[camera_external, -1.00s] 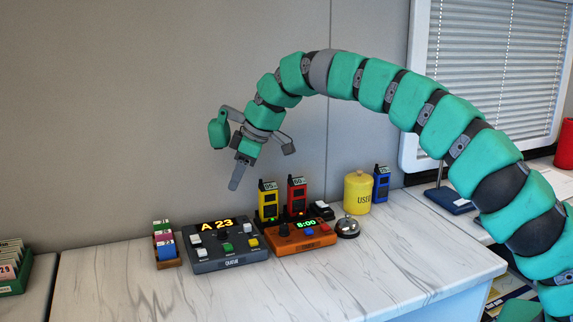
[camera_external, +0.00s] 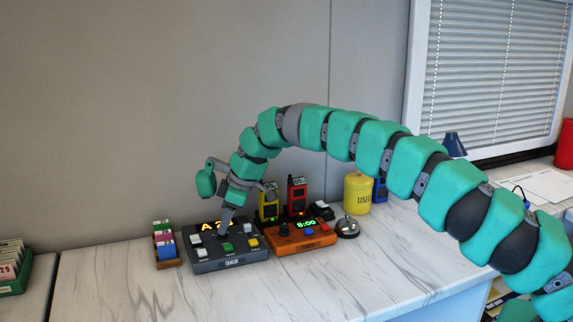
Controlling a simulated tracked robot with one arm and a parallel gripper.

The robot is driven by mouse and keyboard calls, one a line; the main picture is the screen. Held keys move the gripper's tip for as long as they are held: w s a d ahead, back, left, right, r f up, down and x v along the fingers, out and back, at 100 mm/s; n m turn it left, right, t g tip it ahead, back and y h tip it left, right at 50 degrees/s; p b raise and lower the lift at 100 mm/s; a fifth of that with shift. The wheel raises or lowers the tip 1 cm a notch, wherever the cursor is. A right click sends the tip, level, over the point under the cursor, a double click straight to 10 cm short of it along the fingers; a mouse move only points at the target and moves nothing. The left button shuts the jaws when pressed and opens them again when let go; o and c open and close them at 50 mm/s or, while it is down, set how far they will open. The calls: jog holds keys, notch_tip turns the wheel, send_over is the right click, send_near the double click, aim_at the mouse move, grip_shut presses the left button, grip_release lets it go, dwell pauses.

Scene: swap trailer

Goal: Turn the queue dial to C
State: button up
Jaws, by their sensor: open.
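The queue box (camera_external: 231,263) is a dark grey panel with white, green and yellow buttons, lying on the marble counter. Its lit display (camera_external: 206,227) shows "A", and the rest of the readout is hidden behind my gripper. The dial, in the upper middle of the panel, is hidden by my gripper. My gripper (camera_external: 224,228) is open and points down right over the dial area. I cannot tell whether its fingers touch the dial.
An orange box (camera_external: 297,244) with a dark knob and an "8:00" display sits close on the right. Yellow (camera_external: 268,200) and red (camera_external: 297,195) radios stand behind it. A bell (camera_external: 347,228) and yellow canister (camera_external: 357,194) are further right. A card holder (camera_external: 166,246) stands left. The front counter is clear.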

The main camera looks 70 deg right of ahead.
jog(key=shift+x, duration=1.05)
jog(key=c, duration=1)
